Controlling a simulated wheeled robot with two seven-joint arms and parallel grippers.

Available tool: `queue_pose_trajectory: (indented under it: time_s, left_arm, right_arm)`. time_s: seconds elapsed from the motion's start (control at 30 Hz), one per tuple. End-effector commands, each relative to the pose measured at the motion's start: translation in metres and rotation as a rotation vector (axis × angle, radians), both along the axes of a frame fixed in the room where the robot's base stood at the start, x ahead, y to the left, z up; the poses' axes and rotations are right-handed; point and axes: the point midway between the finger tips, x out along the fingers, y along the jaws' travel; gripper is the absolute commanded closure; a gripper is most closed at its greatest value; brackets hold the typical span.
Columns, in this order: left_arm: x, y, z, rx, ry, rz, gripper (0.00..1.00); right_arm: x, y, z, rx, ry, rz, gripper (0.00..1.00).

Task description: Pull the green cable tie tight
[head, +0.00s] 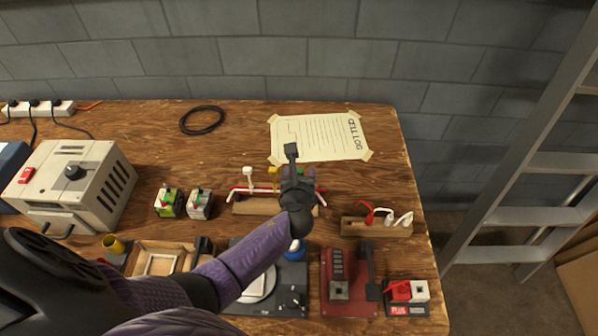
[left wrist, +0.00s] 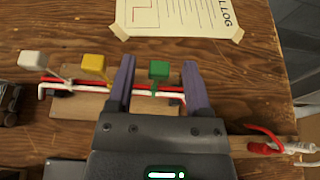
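The green cable tie (left wrist: 159,72) has a square green head and stands on a red and white cable bundle over a wooden block (left wrist: 88,107). Only a bit of its green (head: 300,171) shows in the head view, behind my arm. My left gripper (left wrist: 157,62) is open, with one purple finger on each side of the green tie and gaps between. The yellow tie (left wrist: 93,64) and the white tie (left wrist: 34,60) stand farther left on the same bundle. My right gripper is in neither view.
A taped paper log (head: 318,138) lies behind the bundle. A second wooden block (head: 376,227) with red and white leads is to the right. A red fixture (head: 345,295) and small boxes crowd the front. The back middle of the table is mostly clear.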

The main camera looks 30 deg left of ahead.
Motion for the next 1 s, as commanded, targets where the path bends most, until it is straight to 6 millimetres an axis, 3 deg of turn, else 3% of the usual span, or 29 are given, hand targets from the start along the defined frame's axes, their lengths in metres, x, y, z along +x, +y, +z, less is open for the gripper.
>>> queue_pose_trajectory:
  time_s: [0.17,0.4,0.6,1.0]
  left_arm:
    - [-0.005,-0.002,0.004,0.0,0.0,0.0,0.35]
    - [-0.05,-0.024,0.028,-0.002,0.001,-0.002,0.35]
    - [-0.078,-0.038,0.037,-0.002,0.0,-0.001,0.35]
    - [-0.083,-0.04,0.038,0.0,0.0,0.0,0.35]
  right_arm:
    - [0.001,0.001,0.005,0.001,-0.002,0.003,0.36]
    - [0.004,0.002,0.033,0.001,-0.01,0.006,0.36]
    - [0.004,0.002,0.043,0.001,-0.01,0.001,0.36]
    - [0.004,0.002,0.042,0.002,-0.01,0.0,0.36]
